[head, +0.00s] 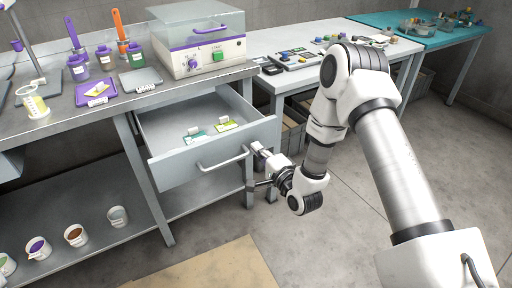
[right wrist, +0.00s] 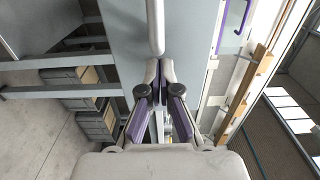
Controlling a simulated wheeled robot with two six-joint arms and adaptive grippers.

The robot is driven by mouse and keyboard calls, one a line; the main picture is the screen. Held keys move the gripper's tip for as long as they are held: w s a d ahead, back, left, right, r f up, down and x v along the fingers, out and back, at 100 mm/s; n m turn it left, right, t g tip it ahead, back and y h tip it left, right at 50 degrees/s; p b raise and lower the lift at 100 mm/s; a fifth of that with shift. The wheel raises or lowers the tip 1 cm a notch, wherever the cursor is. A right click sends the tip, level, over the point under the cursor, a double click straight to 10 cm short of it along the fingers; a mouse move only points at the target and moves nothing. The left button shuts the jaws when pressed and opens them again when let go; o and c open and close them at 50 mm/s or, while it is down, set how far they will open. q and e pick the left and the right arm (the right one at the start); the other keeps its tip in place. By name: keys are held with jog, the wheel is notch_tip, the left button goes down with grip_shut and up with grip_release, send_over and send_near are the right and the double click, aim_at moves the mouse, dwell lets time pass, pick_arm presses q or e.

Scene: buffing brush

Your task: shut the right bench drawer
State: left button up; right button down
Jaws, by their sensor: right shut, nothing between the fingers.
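The right bench drawer (head: 182,170) is pulled well out from under the grey bench top. Two small cards, one green and one yellow-green, lie inside it. Its bar handle (head: 222,160) crosses the front panel; a grey bar in the right wrist view (right wrist: 155,28) looks like this handle. My right gripper (head: 257,149) is shut and empty at the right end of the drawer front. In the right wrist view its fingertips (right wrist: 160,72) are together close to the front panel (right wrist: 130,42); I cannot tell whether they touch. My left gripper is not in view.
A purple and white machine (head: 200,42) with a clear lid stands on the bench above the drawer. Several cups (head: 75,236) stand on the lower shelf. A white table (head: 300,72) adjoins on the right.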

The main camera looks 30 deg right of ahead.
jog(key=shift+w, duration=0.6)
jog(key=shift+w, duration=0.1)
